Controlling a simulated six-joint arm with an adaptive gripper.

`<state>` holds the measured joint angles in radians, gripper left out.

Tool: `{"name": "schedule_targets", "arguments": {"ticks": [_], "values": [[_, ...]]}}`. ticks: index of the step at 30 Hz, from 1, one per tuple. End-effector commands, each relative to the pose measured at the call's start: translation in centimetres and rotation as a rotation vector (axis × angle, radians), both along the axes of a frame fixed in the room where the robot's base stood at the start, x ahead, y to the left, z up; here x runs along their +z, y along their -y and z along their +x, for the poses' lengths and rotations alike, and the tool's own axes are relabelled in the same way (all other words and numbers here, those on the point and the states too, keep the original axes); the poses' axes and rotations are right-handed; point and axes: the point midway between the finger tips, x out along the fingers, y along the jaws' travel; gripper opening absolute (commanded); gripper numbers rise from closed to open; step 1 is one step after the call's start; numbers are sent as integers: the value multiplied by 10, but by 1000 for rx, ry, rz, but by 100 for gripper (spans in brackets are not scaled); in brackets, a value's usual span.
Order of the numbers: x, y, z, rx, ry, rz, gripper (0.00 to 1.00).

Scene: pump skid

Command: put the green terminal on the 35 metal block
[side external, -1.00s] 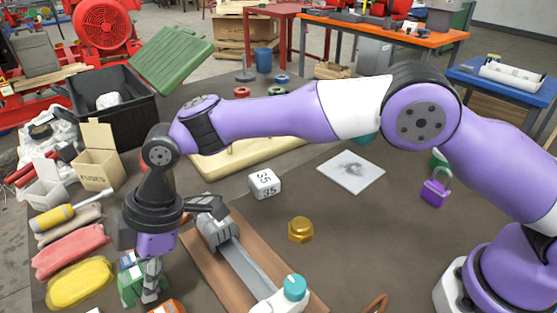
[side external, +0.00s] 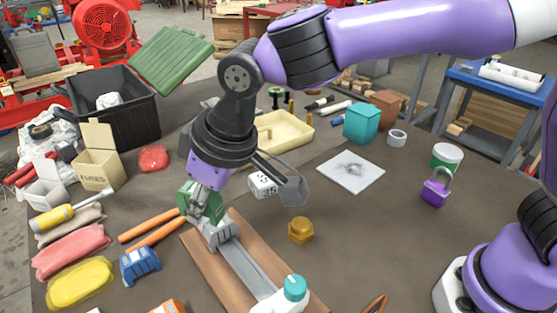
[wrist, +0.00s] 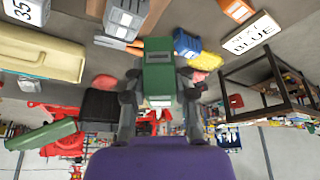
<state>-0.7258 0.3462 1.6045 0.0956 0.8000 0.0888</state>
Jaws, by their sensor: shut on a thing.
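The green terminal (wrist: 158,75) is held between the two fingers of my gripper (wrist: 158,100) in the wrist view. In the side view my gripper (side external: 203,203) is shut on it, above the far end of the rail on the wooden board. The fingers partly hide the terminal there. The 35 metal block (side external: 263,185) is a pale cube with dark "35" markings, to the right of my gripper and partly hidden by my wrist. It also shows at the top left of the wrist view (wrist: 24,10).
A grey terminal (side external: 217,234) sits on the metal rail (side external: 245,270), just below my gripper. A blue terminal (side external: 140,264) and orange-handled tool (side external: 152,232) lie left. A brass nut (side external: 301,230) and white sheet (side external: 351,171) lie right. A cream tray (side external: 285,133) is behind.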

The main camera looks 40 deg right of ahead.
Motion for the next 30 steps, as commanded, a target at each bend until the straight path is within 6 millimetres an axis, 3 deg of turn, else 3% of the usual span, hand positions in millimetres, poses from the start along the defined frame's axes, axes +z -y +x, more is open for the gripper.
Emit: {"name": "schedule_targets", "arguments": {"ticks": [3,9,21,30], "values": [[9,46,16,-291,2,2,0],[12,88,26,-539,0,0,0],[-42,157,86,-564,-3,-3,0],[-65,173,103,-555,-5,-3,0]]}}
